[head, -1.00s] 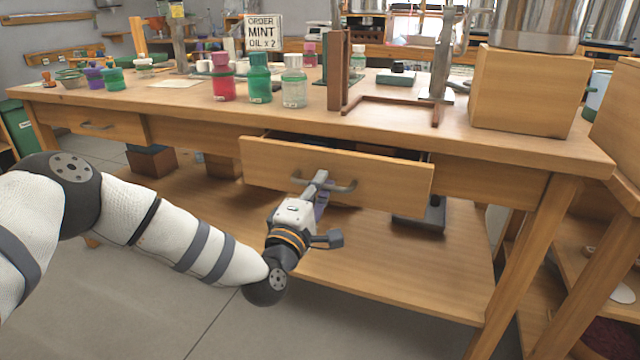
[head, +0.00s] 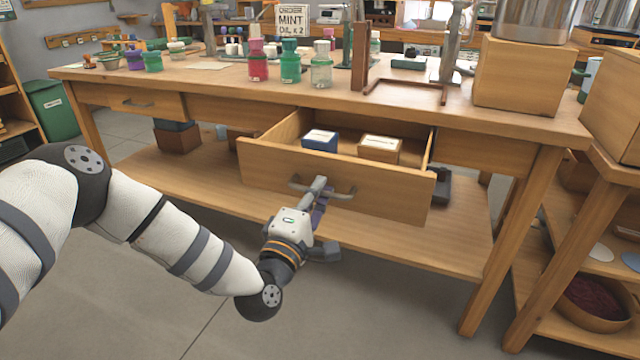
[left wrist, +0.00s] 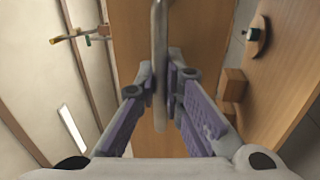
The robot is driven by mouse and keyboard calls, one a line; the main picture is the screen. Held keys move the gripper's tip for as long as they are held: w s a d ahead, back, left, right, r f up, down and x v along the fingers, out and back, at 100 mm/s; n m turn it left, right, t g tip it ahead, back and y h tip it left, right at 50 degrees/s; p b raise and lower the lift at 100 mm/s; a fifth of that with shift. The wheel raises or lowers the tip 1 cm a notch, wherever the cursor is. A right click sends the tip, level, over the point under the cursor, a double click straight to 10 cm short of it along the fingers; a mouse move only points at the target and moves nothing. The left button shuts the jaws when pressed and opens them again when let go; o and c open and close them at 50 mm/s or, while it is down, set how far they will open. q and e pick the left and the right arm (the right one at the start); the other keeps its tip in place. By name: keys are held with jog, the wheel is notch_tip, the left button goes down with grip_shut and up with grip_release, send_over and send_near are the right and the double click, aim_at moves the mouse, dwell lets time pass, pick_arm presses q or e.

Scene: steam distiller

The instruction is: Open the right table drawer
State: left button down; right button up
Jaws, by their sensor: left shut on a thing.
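The right table drawer (head: 335,178) stands pulled out from the wooden table, with its inside showing. In it lie a blue box (head: 320,141) and a light wooden box (head: 380,149), each with a pale label on top. My left gripper (head: 318,190) is shut on the drawer's grey bar handle (head: 343,193), near the middle of the drawer front. In the left wrist view the handle (left wrist: 160,60) runs between the two purple-padded fingers (left wrist: 168,88). My right gripper is not in view.
The tabletop (head: 215,90) holds bottles, a wooden frame and a large wooden block (head: 528,75). A closed left drawer (head: 130,102) is at the left. A lower shelf (head: 400,235) runs beneath the open drawer. A shelf unit (head: 570,220) stands at the right.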

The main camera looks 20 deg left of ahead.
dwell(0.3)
pick_arm(q)
jog(key=c, duration=2)
grip_release()
jog(key=shift+o, duration=0.2)
jog(key=s+f, duration=0.2)
jog(key=s, duration=1)
jog(key=shift+a, duration=0.2)
jog(key=shift+f, duration=0.2)
